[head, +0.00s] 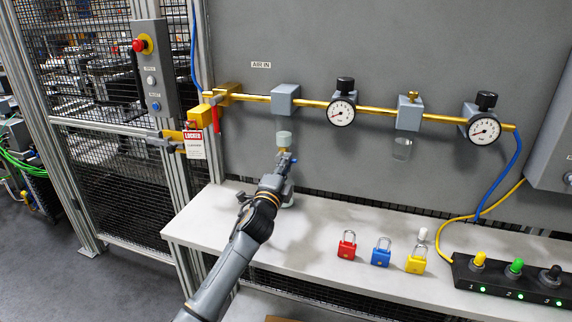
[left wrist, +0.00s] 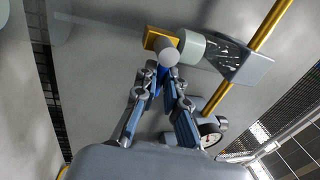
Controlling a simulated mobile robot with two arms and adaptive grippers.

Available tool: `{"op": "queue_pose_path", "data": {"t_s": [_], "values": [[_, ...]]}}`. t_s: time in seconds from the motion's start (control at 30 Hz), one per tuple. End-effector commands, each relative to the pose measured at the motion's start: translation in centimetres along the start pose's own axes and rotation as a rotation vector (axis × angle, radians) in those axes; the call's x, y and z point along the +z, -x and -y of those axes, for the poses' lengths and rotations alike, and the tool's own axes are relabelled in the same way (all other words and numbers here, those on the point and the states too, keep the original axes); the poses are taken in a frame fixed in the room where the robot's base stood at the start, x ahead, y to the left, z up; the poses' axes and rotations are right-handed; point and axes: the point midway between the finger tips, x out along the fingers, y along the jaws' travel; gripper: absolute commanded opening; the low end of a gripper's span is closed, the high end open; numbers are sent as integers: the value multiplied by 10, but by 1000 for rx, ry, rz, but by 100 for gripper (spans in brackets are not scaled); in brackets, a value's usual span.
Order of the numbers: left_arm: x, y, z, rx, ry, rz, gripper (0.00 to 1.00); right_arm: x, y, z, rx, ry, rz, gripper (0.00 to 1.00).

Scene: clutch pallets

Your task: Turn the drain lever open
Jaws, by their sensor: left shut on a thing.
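The drain valve has a brass body (left wrist: 152,38) and a small grey round end (left wrist: 165,52) in the left wrist view. It hangs under the pale bowl (head: 284,138) of the first grey unit (head: 286,97) on the air line. My left gripper (head: 285,163) reaches up to it from below in the head view. In the left wrist view my left gripper (left wrist: 164,80) is shut on the blue drain lever (left wrist: 158,80), largely hidden between the fingers. The lever's exact angle is hard to tell. My right gripper is not in view.
The brass pipe (head: 255,98) carries gauges (head: 341,113) and a second unit (head: 409,113). At left are a red-handled valve (head: 215,118) and a locked tag (head: 194,145). Below is a bench (head: 320,270) with red (head: 346,250), blue (head: 381,257) and yellow (head: 415,264) padlocks.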

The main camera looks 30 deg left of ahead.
Motion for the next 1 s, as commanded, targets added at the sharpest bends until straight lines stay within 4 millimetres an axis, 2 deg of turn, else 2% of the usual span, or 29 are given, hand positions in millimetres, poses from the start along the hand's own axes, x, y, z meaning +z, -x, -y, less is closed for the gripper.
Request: {"op": "queue_pose_path", "data": {"t_s": [0.07,0.1,0.2,0.5,0.63,0.77,1.0], "values": [[1,0,0,0,1,2,0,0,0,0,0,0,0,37],[1,0,0,0,1,2,16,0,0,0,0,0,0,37],[1,0,0,0,0,2,33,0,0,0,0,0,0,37],[0,1,0,0,-1,0,33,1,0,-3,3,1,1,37],[0,11,-1,1,-1,-1,33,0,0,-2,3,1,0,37],[0,33,-2,2,-1,-1,33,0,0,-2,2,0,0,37],[0,84,-2,3,0,0,33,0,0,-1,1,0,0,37]]}}
